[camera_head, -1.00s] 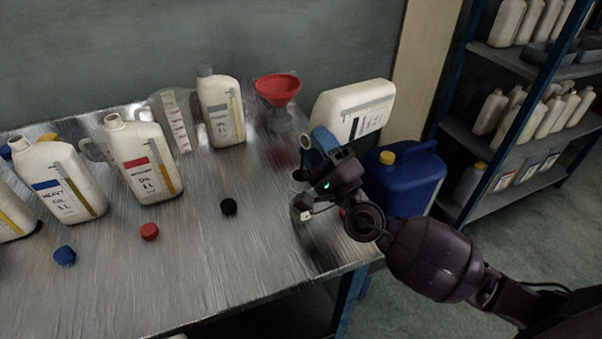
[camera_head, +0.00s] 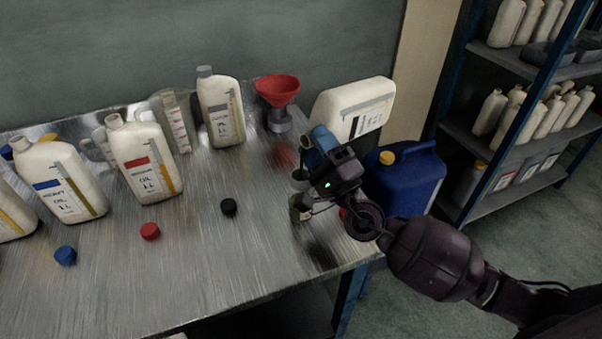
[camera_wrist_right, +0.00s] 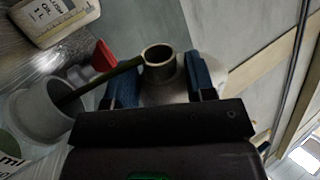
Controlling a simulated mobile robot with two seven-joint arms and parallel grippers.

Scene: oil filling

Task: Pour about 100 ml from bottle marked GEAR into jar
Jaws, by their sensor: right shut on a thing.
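My right gripper (camera_head: 322,146) is shut on a white bottle (camera_head: 352,106) and holds it steeply tipped above the table's right end. Its label is too small to read. In the right wrist view the blue fingers sit on either side of the bottle's open mouth (camera_wrist_right: 158,54). A dark stream of oil (camera_wrist_right: 95,86) runs from this mouth to a grey round opening (camera_wrist_right: 32,112), seemingly the top of the jar. The jar (camera_head: 300,208) stands on the table below, partly hidden by my gripper; its level cannot be read. My left gripper is out of view.
A red funnel (camera_head: 277,89) stands behind the jar. A blue canister (camera_head: 402,180) is close on the right. White bottles (camera_head: 150,160) stand at the left and back. Loose caps, black (camera_head: 228,206), red (camera_head: 150,231) and blue (camera_head: 65,255), lie on the table.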

